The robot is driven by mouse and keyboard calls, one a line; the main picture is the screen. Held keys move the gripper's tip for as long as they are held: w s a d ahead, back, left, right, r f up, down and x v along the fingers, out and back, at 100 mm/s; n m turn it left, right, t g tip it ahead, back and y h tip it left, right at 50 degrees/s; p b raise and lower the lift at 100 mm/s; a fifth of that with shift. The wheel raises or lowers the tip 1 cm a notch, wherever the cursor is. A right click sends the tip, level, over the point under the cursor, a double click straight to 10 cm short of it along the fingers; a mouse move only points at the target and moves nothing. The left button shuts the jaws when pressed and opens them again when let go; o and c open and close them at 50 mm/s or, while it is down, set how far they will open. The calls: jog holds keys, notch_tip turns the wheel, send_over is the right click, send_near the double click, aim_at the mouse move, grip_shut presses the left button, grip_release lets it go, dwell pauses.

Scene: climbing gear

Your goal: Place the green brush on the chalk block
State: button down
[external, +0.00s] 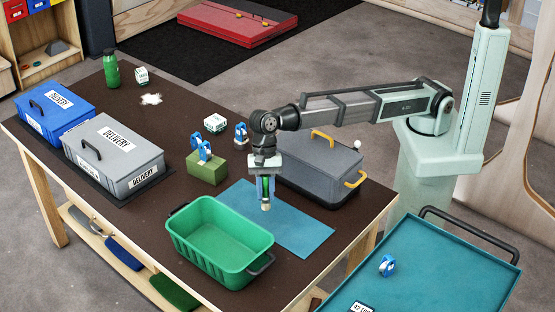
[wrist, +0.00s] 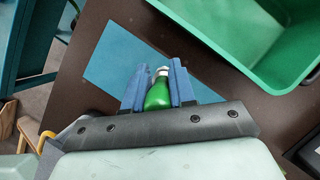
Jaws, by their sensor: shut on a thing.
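My gripper (external: 266,190) points down above the blue mat and its blue fingers are shut on a green thing, which I take to be the green brush (wrist: 158,97). Its green body narrows to a pale end, seen between the fingers in the wrist view; the pale tip (external: 266,206) hangs below them in the external view. Two small white blocks with green lettering stand on the table: one (external: 215,123) behind the olive block, one (external: 141,75) at the far left by a green bottle. I cannot read which is the chalk block.
A green open bin (external: 221,222) stands just left of the blue mat (external: 300,228). A grey case (external: 321,165) stands behind the mat. An olive block (external: 208,168) holds blue-and-white gear. Blue (external: 58,108) and grey (external: 120,160) delivery boxes stand left. White powder (external: 151,99) lies near the bottle (external: 112,70).

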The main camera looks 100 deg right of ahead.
jog(key=w+d+m+t, duration=0.1)
jog(key=w+d, duration=0.3)
jog(key=d, duration=0.5)
jog(key=w+d+r+m, duration=0.15)
jog(key=w+d, duration=0.25)
jog(key=d, duration=0.5)
jog(key=w+d+m+t, duration=0.1)
jog(key=w+d+m, duration=0.1)
jog(key=w+d, duration=0.5)
jog(key=w+d+r+m+t+h, duration=0.1)
jog(key=d+m, duration=0.1)
jog(key=d, duration=1.5)
jog(key=w+d+r+m, duration=0.1)
jog(key=d+r+m, duration=0.1)
jog(key=d, duration=1.5)
jog(key=shift+s+a+f, duration=0.1)
jog(key=shift+a+f, duration=0.05)
jog(key=shift+f, duration=2.4)
jog(key=shift+s+a+f, duration=0.1)
jog(key=shift+a+f, duration=0.05)
jog(key=shift+f, duration=2.4)
jog(key=c, duration=0.9)
grip_release()
jog(key=shift+f, duration=0.1)
jog(key=shift+c, duration=0.2)
